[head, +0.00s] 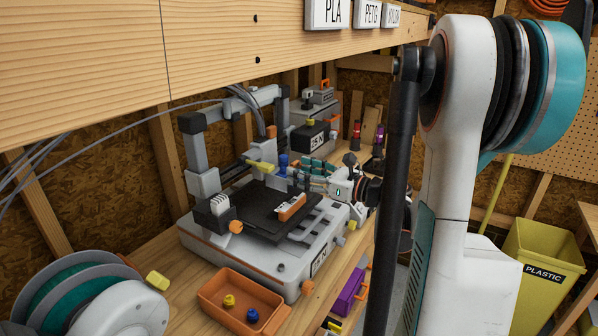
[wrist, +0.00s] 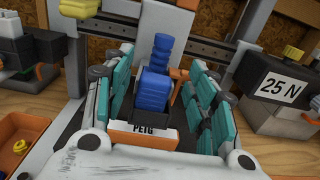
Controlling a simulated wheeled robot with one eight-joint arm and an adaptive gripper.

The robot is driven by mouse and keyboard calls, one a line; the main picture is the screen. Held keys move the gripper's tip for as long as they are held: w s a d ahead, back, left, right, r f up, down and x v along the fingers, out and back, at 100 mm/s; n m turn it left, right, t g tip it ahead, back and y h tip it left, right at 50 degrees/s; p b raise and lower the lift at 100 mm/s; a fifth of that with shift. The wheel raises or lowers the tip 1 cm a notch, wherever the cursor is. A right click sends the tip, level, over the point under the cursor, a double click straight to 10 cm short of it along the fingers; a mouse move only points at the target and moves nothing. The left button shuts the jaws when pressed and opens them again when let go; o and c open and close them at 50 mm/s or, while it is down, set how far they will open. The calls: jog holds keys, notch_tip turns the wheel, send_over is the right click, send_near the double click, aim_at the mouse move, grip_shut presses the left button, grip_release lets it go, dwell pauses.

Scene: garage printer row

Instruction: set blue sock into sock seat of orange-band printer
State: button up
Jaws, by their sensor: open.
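The blue sock (head: 283,163) is upright at the print head of the printer with an orange band (head: 243,272). In the wrist view the blue sock (wrist: 153,90) shows as a blocky body with a ribbed stem above, in front of a grey panel. My gripper (head: 305,168) is at the sock's right in the head view. In the wrist view my gripper's teal-padded fingers (wrist: 158,92) are open, one on each side of the sock, with gaps visible. The sock's underside and the seat are hidden, so I cannot tell how fully it sits.
An orange bin (head: 228,305) holding small yellow and blue pieces stands before the printer. An orange PETG block (head: 291,207) lies on the dark bed. A box marked 25 N (wrist: 282,85) stands at the right. A spool (head: 75,300) is front left.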

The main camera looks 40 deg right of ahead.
jog(key=v, duration=1)
jog(key=shift+s, duration=0.25)
jog(key=shift+d, duration=0.1)
